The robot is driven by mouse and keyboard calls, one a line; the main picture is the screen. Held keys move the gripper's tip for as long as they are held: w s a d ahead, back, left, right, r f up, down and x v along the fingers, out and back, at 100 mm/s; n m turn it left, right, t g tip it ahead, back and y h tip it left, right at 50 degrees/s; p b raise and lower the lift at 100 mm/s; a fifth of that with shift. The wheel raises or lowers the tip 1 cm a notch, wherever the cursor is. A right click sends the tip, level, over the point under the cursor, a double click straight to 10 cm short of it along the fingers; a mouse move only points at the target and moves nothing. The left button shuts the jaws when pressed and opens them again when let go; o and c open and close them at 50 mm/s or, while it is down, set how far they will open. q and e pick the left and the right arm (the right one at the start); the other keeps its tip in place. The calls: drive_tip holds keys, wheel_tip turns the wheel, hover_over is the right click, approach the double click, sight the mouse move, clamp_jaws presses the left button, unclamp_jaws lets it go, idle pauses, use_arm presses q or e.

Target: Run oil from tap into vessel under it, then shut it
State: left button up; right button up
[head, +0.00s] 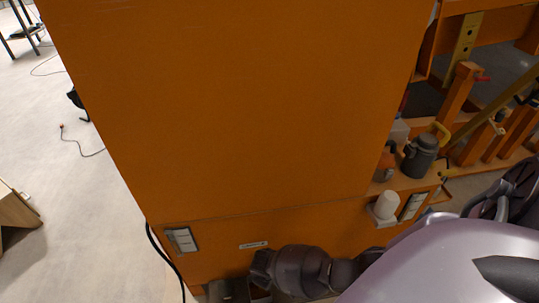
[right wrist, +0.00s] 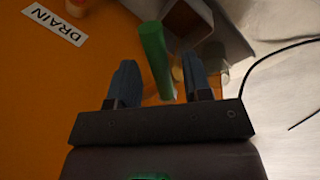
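My right gripper (right wrist: 158,64) is open in the right wrist view, its two blue fingers spread apart. A green bar-shaped handle (right wrist: 153,50), seemingly the tap's, stands between the fingers. I see a gap on both sides of it, with no clear contact. A small pale yellowish part (right wrist: 178,70) shows just right of the handle, blurred. A white DRAIN label (right wrist: 55,24) is on the orange panel at the upper left. A brown-grey box-like thing (right wrist: 187,22) lies beyond the handle; I cannot tell if it is the vessel. No oil is visible. My left gripper is not in view.
A large orange cabinet (head: 240,100) fills the middle of the head view. A grey jug (head: 419,155) and a white cup-like thing (head: 385,205) stand on ledges at its right. A black cable (head: 163,258) hangs at its lower left. Floor at left is mostly clear.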

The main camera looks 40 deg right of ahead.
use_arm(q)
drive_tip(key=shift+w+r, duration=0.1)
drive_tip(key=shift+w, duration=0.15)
use_arm(e)
drive_tip(key=shift+w+r, duration=0.1)
drive_tip(key=shift+r, duration=0.2)
drive_tip(key=r, duration=0.1)
drive_tip(key=r+p, duration=0.2)
drive_tip(key=r, duration=0.1)
drive_tip(key=shift+w+a, duration=0.1)
drive_tip(key=shift+a, duration=0.25)
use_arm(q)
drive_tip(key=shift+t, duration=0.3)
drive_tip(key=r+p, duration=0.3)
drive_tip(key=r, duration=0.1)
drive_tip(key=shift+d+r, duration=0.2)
use_arm(e)
wheel_tip(320, 180, up, 6)
drive_tip(key=s+a, duration=0.1)
drive_tip(key=shift+a, duration=0.15)
drive_tip(key=shift+s, duration=0.1)
